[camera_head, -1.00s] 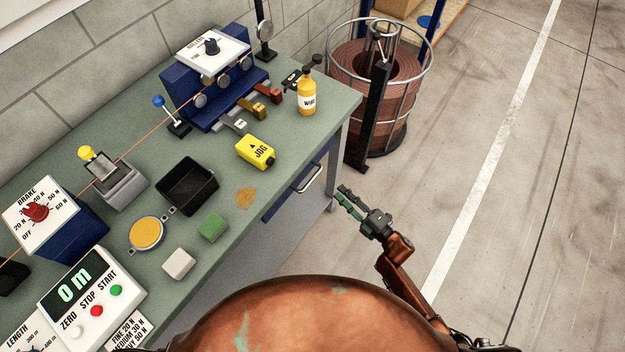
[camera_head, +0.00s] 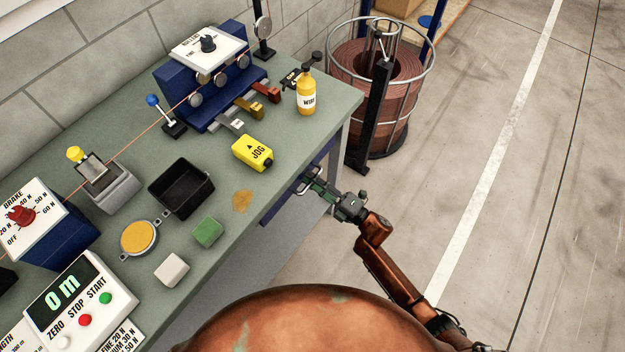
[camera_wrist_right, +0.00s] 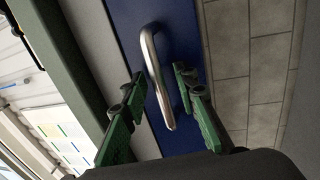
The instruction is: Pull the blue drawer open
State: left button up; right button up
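The blue drawer (camera_head: 274,209) sits under the front edge of the green bench and looks shut. Its front also fills the middle of the right wrist view (camera_wrist_right: 185,28). The silver bar handle (camera_wrist_right: 154,62) shows clearly there; in the head view it is mostly covered by my gripper. My right gripper (camera_head: 314,184) is at the handle. In the right wrist view its green fingers (camera_wrist_right: 160,82) are open, one on each side of the bar, with visible gaps. My left gripper is in neither view.
The bench (camera_head: 108,223) holds a yellow JOG pendant (camera_head: 252,153), a black tray (camera_head: 181,187), a green block (camera_head: 208,231) and a yellow bottle (camera_head: 306,97). A caged copper coil (camera_head: 400,95) stands beyond the bench. The floor right of my arm is clear.

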jog(key=shift+c, duration=0.3)
grip_shut()
dwell(0.4)
